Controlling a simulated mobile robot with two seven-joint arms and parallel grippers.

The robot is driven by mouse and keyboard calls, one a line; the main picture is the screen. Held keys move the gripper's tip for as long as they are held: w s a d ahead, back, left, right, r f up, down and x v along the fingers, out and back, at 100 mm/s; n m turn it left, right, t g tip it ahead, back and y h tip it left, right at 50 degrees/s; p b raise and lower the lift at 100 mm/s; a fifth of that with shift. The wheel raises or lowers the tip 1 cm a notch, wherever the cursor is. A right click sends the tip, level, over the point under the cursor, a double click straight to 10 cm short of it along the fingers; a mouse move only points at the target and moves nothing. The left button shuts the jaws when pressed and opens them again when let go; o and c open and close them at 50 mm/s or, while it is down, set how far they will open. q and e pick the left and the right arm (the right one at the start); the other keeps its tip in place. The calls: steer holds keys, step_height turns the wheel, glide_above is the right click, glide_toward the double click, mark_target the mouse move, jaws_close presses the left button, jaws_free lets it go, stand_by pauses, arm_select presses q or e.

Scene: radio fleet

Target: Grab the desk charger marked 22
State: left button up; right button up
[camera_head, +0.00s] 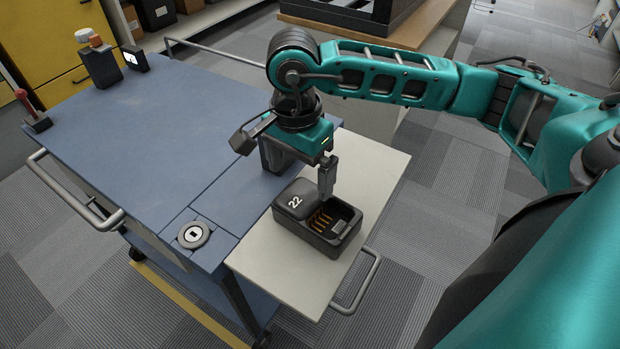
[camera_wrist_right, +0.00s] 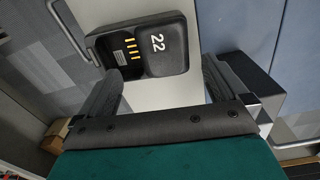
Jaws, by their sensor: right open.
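The desk charger marked 22 (camera_head: 318,238) is a dark box on the pale side shelf of the blue cart. A rounded cover with a white 22 fills one end, and an open slot with gold contacts fills the other. It also shows in the right wrist view (camera_wrist_right: 164,60), beyond the fingertips. My right gripper (camera_head: 302,172) is open and empty, pointing down just above and behind the charger. Its two fingers stand wide apart in the right wrist view (camera_wrist_right: 163,82), and the charger is not between them. My left gripper is out of view.
The pale shelf (camera_head: 285,265) has bare room around the charger and a metal rail at its outer edge. The blue cart top (camera_head: 150,130) has a round fitting (camera_head: 193,235) near its front and small devices (camera_head: 100,65) at the far left corner.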

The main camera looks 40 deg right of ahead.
mark_target(299, 194)
steer(key=f, duration=0.7)
steer(key=shift+w+f, duration=0.2)
steer(key=shift+f, duration=0.15)
steer(key=c, duration=1.1)
steer(key=shift+c, duration=0.3)
steer(key=shift+r, duration=0.15)
